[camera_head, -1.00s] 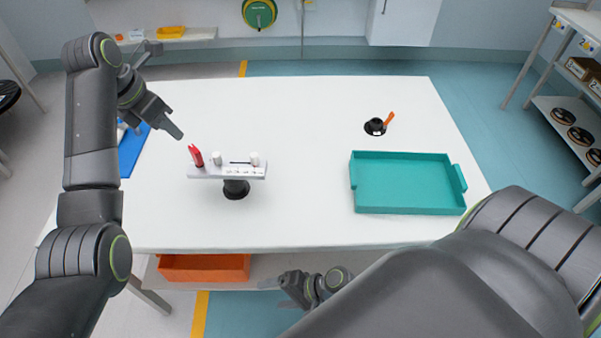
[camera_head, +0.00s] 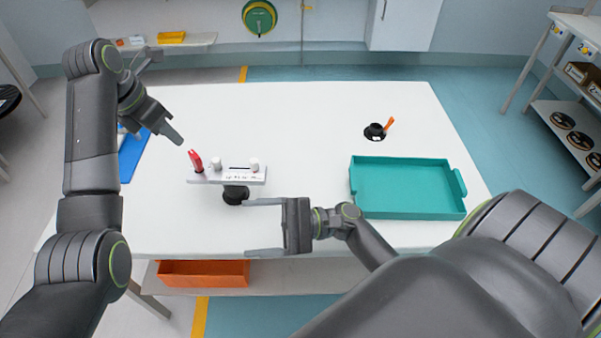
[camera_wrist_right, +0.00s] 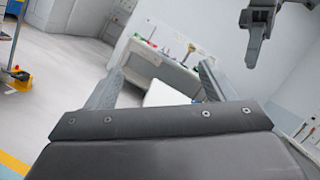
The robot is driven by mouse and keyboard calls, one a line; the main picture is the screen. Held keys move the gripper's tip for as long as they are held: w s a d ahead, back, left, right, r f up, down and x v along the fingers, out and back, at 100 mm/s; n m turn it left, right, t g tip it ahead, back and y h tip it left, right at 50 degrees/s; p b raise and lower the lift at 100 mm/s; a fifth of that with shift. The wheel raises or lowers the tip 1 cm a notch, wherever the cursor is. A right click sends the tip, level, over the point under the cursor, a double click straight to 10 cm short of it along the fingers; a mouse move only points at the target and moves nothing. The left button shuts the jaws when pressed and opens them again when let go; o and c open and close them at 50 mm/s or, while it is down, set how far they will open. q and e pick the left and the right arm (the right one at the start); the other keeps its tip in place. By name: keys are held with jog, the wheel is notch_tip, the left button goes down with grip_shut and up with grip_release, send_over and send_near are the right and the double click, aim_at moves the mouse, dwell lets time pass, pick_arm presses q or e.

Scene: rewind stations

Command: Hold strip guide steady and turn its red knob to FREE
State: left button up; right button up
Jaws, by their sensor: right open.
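The strip guide (camera_head: 227,176) is a white bar on a black round post, standing on the white table left of centre. Its red knob (camera_head: 196,161) is at the bar's left end, with small white posts to its right. Markings on the bar's front are too small to read. My left gripper (camera_head: 172,132) is above and left of the knob, apart from it; its jaw opening is not clear. My right gripper (camera_head: 256,227) is open and empty at the table's front edge, lower right of the guide's post. Its spread fingers show in the right wrist view (camera_wrist_right: 157,82).
A teal tray (camera_head: 408,214) is on the table's right side. A black round fixture with an orange lever (camera_head: 375,132) is behind it. A blue mat (camera_head: 131,158) lies at the left edge. An orange bin (camera_head: 203,274) is below the table. The table's middle is clear.

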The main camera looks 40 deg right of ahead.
jog(key=w+d+f+m+t+h, duration=0.2)
jog(key=w+d+m+h, duration=0.1)
jog(key=w+d+m, duration=0.5)
jog(key=m+t+h, duration=0.1)
jog(key=m+h, duration=0.1)
send_near(251, 173)
jog(key=shift+v, duration=0.8)
jog(key=shift+w, duration=0.1)
jog(key=x, duration=1.1)
jog(key=shift+w+a, duration=0.2)
jog(key=shift+a, duration=0.05)
